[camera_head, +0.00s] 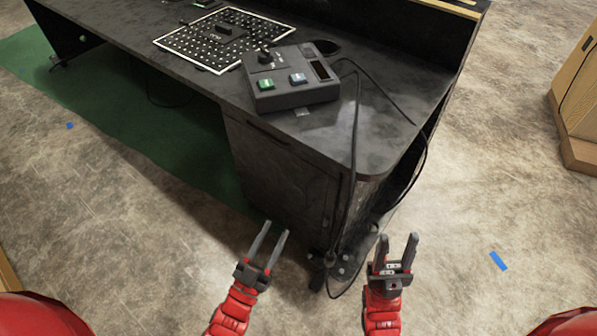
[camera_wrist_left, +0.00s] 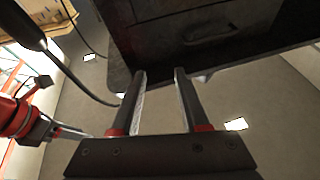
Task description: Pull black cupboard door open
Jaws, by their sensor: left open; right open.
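The black cupboard door (camera_head: 278,178) is on the front of the cabinet under the right end of the dark desk. It looks closed, flush with the cabinet. My left gripper (camera_head: 277,227) is open and empty, low in front of the cupboard's lower right part. In the left wrist view, the open fingers (camera_wrist_left: 160,72) point toward a dark cabinet face with a recessed handle (camera_wrist_left: 210,34), and show no contact with it. My right gripper (camera_head: 399,237) is open and empty, right of the cabinet corner and near hanging cables.
The dark desk (camera_head: 190,68) carries a console (camera_head: 293,88) with green and blue buttons and a perforated board (camera_head: 222,40). Black cables (camera_head: 352,150) hang over the desk's right side to the floor. A wooden box (camera_head: 578,105) stands right.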

